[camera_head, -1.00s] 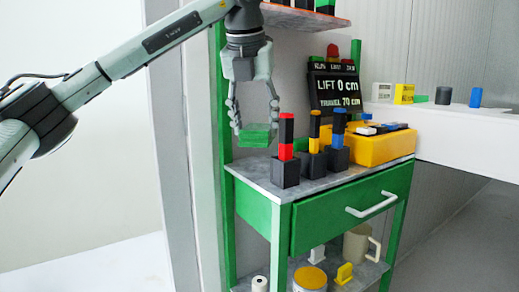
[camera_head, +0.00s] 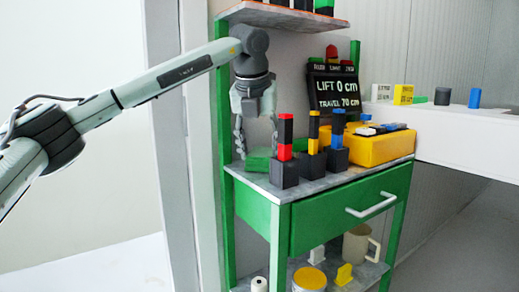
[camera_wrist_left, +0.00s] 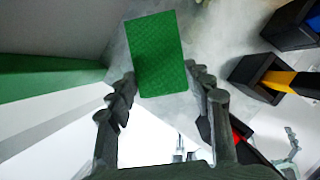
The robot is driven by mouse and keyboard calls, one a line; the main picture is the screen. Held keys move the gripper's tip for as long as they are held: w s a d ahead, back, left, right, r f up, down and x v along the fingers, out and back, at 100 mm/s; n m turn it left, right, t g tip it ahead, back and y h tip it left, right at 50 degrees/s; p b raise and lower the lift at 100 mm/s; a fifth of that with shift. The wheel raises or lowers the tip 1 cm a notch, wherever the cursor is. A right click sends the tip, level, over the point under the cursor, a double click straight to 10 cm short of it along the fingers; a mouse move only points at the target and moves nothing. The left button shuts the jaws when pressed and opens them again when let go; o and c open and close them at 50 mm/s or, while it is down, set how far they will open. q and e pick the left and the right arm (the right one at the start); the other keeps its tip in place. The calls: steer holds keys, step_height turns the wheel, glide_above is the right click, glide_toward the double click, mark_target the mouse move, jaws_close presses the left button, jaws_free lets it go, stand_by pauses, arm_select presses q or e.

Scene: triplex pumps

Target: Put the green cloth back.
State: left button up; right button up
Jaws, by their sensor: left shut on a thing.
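The green cloth (camera_head: 259,160) is a flat folded block at the back left of the cabinet's grey top. My left gripper (camera_head: 257,148) points down and is shut on the cloth. In the left wrist view the cloth (camera_wrist_left: 157,55) shows between and beyond the two fingers (camera_wrist_left: 160,90). The cloth is very low over the top or touching it; I cannot tell which. The red-and-black block hides part of its right side in the head view. My right gripper is not in view.
Black holders with red (camera_head: 285,150), yellow (camera_head: 313,145) and blue (camera_head: 338,140) blocks stand close right of the cloth. A yellow box (camera_head: 375,150) and a black display board (camera_head: 333,88) are farther right. A shelf (camera_head: 280,15) hangs above. The green drawer (camera_head: 340,210) is shut.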

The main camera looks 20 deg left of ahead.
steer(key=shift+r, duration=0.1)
arm_select(q)
steer(key=shift+f, duration=0.15)
steer(key=o, duration=1)
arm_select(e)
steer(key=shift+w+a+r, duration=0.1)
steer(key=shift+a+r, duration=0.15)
arm_select(q)
steer(key=shift+o, duration=0.2)
steer(key=v, duration=0.7)
steer(key=shift+r+p, duration=0.3)
steer(key=shift+r, duration=0.15)
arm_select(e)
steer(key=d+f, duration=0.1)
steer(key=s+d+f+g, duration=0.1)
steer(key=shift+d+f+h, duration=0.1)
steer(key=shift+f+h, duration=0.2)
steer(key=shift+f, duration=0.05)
arm_select(q)
steer(key=shift+s, duration=0.1)
